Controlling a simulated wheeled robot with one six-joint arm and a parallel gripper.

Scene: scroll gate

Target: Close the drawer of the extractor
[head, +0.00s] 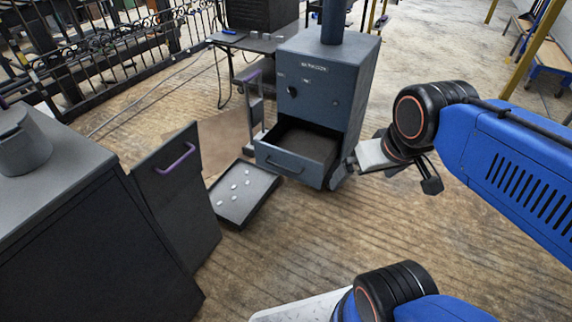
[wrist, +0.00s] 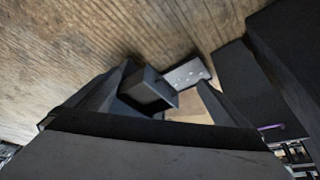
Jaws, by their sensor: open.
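The extractor (head: 325,75) is a dark blue-grey upright cabinet with a knob and a label, standing in the middle of the head view. Its drawer (head: 282,161) is pulled out from the lower front, and its inside looks dark and empty. A bar handle runs across the drawer front. My gripper (head: 346,168) is at the right side of the drawer, close to the cabinet's lower right edge; I cannot tell whether it touches. In the wrist view the drawer (wrist: 150,88) shows between my open fingers (wrist: 165,104), with nothing held.
A low dark tray (head: 243,193) with several pale pieces lies on the floor in front of the drawer. A dark cabinet (head: 80,220) with an open purple-handled door (head: 180,185) stands at left. A table (head: 255,42) is behind.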

